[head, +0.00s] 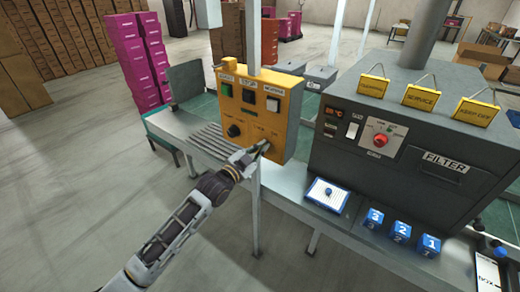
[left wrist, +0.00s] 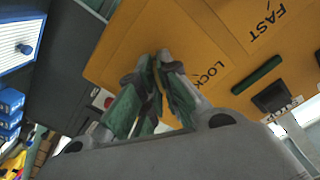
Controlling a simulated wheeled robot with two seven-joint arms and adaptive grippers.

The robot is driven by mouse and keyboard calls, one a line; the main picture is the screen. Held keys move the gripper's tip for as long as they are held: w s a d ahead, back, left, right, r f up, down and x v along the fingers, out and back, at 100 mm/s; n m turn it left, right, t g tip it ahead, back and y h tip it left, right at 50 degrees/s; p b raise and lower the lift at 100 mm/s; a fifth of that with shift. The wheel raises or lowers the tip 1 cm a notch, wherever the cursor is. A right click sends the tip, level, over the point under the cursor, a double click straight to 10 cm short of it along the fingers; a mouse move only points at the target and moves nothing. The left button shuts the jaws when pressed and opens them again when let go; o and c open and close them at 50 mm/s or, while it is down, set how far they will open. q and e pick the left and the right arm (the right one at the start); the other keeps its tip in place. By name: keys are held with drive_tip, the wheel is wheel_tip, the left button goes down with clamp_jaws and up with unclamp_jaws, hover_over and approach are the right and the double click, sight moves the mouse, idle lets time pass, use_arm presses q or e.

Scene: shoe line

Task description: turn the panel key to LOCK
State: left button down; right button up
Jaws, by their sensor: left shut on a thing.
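The yellow control panel (head: 262,104) stands on a post at the edge of the line and fills much of the left wrist view (left wrist: 130,35). My left gripper (head: 258,150) is at the lower right of its front face. In the left wrist view my fingertips (left wrist: 158,62) are shut together on the key, against the panel, next to the printed word LOCK (left wrist: 208,78). The fingers hide most of the key, so I cannot tell its exact angle. My right gripper is not in view.
A black knob (head: 234,130) sits left of the key, below a row of buttons (head: 248,95). The grey FILTER machine (head: 390,140) stands to the right, with blue numbered blocks (head: 400,232) and a white-topped blue tray (head: 327,195) before it.

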use_arm(q)
drive_tip(key=shift+n+p, duration=0.7)
drive_tip(key=shift+n, duration=0.2)
drive_tip(key=shift+r+n+p, duration=0.1)
drive_tip(key=shift+n+p, duration=0.2)
drive_tip(key=shift+n, duration=0.1)
drive_tip(key=n+p, duration=0.1)
drive_tip(key=n, duration=0.1)
drive_tip(key=shift+n+p, duration=0.6)
drive_tip(key=shift+n, duration=0.1)
drive_tip(key=shift+n+p, duration=0.4)
drive_tip(key=shift+n, duration=0.5)
drive_tip(key=n+p, duration=0.1)
drive_tip(key=n, duration=0.3)
drive_tip(key=shift+n+p, duration=0.35)
drive_tip(key=shift+n, duration=0.65)
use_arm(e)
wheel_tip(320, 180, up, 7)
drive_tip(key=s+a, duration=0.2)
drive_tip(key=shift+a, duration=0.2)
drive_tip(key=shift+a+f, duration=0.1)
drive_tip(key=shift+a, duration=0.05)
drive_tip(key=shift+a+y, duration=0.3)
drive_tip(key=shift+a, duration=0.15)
